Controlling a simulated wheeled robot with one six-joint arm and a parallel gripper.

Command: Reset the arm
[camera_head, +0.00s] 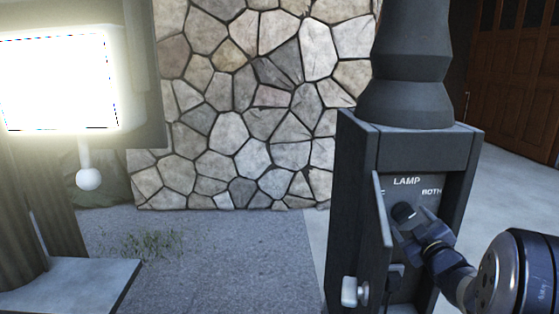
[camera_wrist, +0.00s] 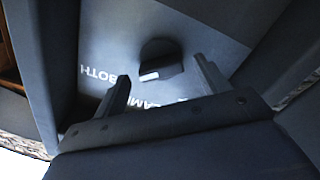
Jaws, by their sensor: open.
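My gripper (camera_head: 421,226) reaches in from the lower right to the dark post's lamp panel. Its jaws are open, and in the wrist view the two fingers (camera_wrist: 162,85) stand apart on either side of a black rotary knob (camera_wrist: 160,60). The knob has a white mark on its lower edge there. The knob also shows in the head view (camera_head: 404,212), just below the word LAMP on the panel (camera_head: 428,186). BOTH is readable at the panel's right; the label at its left is partly hidden. I cannot tell whether a finger touches the knob.
The panel's hinged door (camera_head: 380,235) stands open to the left, with a light-coloured latch (camera_head: 354,291) on its edge. A bright lit lamp (camera_head: 58,82) with a white ball pull (camera_head: 89,179) is at the far left. A stone wall (camera_head: 250,110) stands behind; the paved ground (camera_head: 230,260) between is clear.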

